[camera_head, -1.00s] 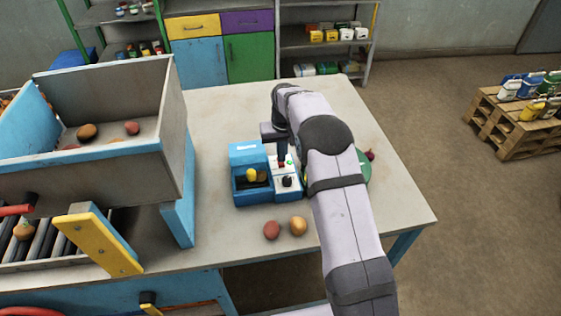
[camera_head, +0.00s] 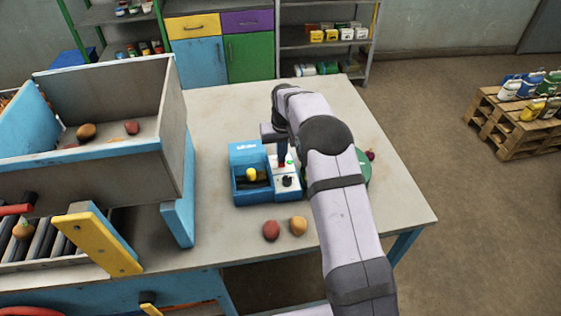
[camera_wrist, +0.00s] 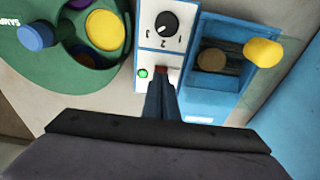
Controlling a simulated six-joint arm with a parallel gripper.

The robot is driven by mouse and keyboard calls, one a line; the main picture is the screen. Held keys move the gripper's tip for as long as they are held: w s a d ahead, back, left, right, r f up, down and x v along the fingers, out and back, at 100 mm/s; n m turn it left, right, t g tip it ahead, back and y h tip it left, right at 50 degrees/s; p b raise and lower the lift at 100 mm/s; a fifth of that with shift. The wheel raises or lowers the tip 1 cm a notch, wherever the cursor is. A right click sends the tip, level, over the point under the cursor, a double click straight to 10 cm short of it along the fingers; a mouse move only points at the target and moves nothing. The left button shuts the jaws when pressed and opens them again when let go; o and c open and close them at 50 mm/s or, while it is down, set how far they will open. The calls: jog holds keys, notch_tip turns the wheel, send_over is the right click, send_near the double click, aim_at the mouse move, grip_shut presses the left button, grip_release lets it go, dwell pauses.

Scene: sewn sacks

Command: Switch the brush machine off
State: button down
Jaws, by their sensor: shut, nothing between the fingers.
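The brush machine (camera_head: 250,190) is a blue box on the table with a yellow knob (camera_head: 252,174) over its open trough. It has a white control panel (camera_wrist: 151,43) on one side. The panel carries a black dial (camera_wrist: 166,25) with numbers around it and a green lamp (camera_wrist: 143,73) that looks lit. A red button (camera_wrist: 161,69) shows just beyond my fingertips. My gripper (camera_wrist: 160,78) is shut and empty, pointing down at the red button. Its tips cover part of the button, so I cannot tell whether they touch it. A brown round thing (camera_wrist: 212,60) sits in the trough.
A green round board with coloured discs (camera_wrist: 70,45) lies beside the panel, partly behind my arm. A large grey bin (camera_head: 110,165) stands at the left. The table behind the machine is clear.

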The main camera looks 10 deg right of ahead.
aim_at(282, 166)
jog(key=shift+f+b, duration=0.3)
jog(key=shift+f, duration=0.3)
jog(key=shift+r, duration=0.1)
notch_tip(282, 166, up, 7)
jog(key=p, duration=0.5)
dwell(0.6)
dwell(0.4)
jog(key=s+f+g+b, duration=0.1)
jog(key=s+b, duration=0.4)
jog(key=s, duration=3.2)
jog(key=shift+d+f+g, duration=0.15)
jog(key=shift+d+g, duration=0.25)
jog(key=shift+d, duration=0.05)
